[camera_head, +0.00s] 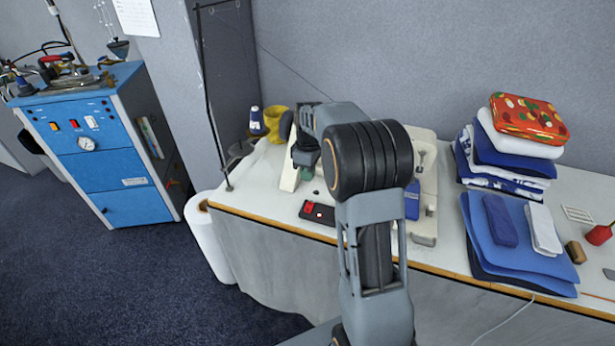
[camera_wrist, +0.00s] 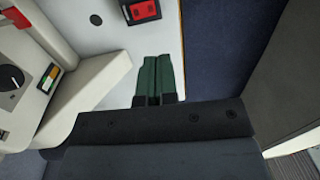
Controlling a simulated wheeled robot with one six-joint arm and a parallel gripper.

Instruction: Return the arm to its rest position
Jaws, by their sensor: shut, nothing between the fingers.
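My arm rises in front of the table in the head view, bent at a large black joint, with its far end over the table's left part. My gripper (camera_wrist: 152,80) shows in the wrist view as two green fingers side by side, shut and empty. They are above the table's white top (camera_wrist: 112,35), near its edge. In the head view the gripper is mostly hidden behind my arm; only a bit of green shows.
A cream sewing machine (camera_head: 424,165) stands behind my arm. A black device with a red part (camera_head: 318,211) lies near the table's front edge. Folded cloths (camera_head: 510,235) are stacked at right. A white roll (camera_head: 208,240) and a blue cabinet (camera_head: 95,150) stand left.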

